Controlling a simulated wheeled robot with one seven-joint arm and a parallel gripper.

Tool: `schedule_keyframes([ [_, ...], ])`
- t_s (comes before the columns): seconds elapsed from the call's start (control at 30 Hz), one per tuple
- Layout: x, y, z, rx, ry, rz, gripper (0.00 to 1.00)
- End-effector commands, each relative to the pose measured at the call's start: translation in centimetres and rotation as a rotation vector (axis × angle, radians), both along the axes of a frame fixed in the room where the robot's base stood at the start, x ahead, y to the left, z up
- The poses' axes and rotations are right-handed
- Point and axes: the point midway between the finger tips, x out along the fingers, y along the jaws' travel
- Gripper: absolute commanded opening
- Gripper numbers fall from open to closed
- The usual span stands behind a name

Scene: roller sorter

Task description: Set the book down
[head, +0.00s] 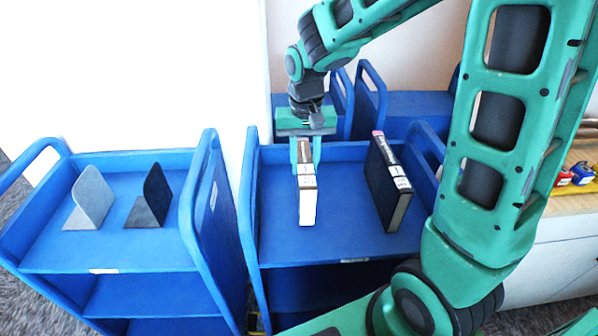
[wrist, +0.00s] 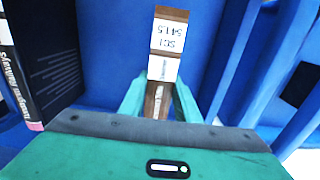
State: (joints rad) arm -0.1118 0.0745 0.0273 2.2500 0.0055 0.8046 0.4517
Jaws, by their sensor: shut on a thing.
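A book with a brown and white spine (head: 307,182) is upright between the fingers of my gripper (head: 305,150), over the top tray of the middle blue cart (head: 338,238). My gripper is shut on it from above. In the wrist view the same book (wrist: 168,42) shows a white label reading "SCI 341.5" and runs down between the teal fingers (wrist: 158,100). I cannot tell whether its lower edge touches the tray.
A black book (head: 388,185) stands upright on the same tray, to the right and apart from the held book. The left blue cart (head: 110,258) bears a grey bookend (head: 90,198) and a black bookend (head: 152,198). Raised blue sides flank the trays. Tray surface between the books is clear.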

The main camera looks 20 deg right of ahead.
Motion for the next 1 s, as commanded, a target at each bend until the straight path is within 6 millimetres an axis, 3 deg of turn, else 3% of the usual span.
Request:
schedule_keyframes([
  [0.2,-0.1,0.1,-2.6,0.000,0.002,0.001,0.00],
  [0.6,0.0,0.1,-3.0,0.000,0.001,0.002,0.00],
  [0.63,-0.1,0.1,-3.1,0.000,0.001,0.002,0.34],
  [0.7,-0.1,0.1,-3.0,0.000,0.001,0.002,0.48],
  [1.0,-0.1,0.1,-2.9,0.000,0.001,0.002,0.48],
])
